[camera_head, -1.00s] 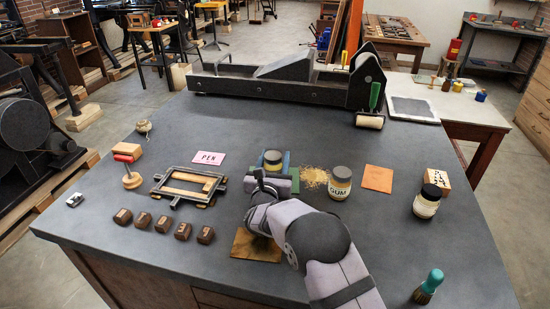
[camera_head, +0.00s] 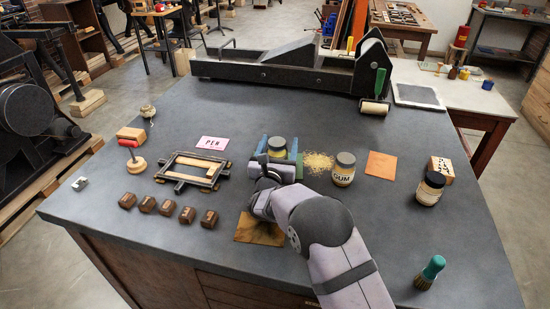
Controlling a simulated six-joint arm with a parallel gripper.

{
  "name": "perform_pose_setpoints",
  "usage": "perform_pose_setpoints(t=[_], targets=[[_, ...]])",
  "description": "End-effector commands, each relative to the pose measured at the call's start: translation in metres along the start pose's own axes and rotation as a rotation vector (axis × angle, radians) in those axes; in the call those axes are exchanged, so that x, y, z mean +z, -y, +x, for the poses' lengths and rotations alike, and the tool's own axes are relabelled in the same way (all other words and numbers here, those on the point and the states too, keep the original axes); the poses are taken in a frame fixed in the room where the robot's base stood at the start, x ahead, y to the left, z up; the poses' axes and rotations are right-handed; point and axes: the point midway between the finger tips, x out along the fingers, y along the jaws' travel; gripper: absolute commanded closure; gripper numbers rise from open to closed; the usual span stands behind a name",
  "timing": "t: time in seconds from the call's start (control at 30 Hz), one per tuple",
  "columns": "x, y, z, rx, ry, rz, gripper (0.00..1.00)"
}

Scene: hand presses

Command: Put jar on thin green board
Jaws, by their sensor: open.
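A small jar (camera_head: 277,147) with a dark lid stands at the middle of the table, just beyond my gripper (camera_head: 271,170), which hides its lower part. Something green (camera_head: 299,162), perhaps the thin green board, shows at the jar's right side; most of it is hidden. A blue piece (camera_head: 260,148) shows at the jar's left. My gripper is low over the table, on the near side of the jar, and open. I cannot tell whether its fingers are around the jar. A jar labelled GUM (camera_head: 343,170) stands to the right, and another labelled jar (camera_head: 430,188) farther right.
Yellow grains (camera_head: 318,162) lie beside the green piece. An orange square (camera_head: 381,165) lies right of the GUM jar. A brown square (camera_head: 259,230) lies below my wrist. A metal frame (camera_head: 193,170) is at left. A long press (camera_head: 290,72) spans the back.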

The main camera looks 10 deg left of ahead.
Motion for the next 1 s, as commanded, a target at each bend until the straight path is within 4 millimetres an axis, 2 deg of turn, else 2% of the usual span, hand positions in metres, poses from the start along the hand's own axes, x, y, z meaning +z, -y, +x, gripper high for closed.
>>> perform_pose_setpoints(t=[0.27,0.7,1.0], targets=[[-0.001,-0.001,-0.03,0.003,0.0,-0.001,0.34],[-0.001,-0.002,-0.098,0.003,0.0,0.001,0.34],[-0.001,0.0,-0.119,0.001,-0.001,0.0,0.34]])
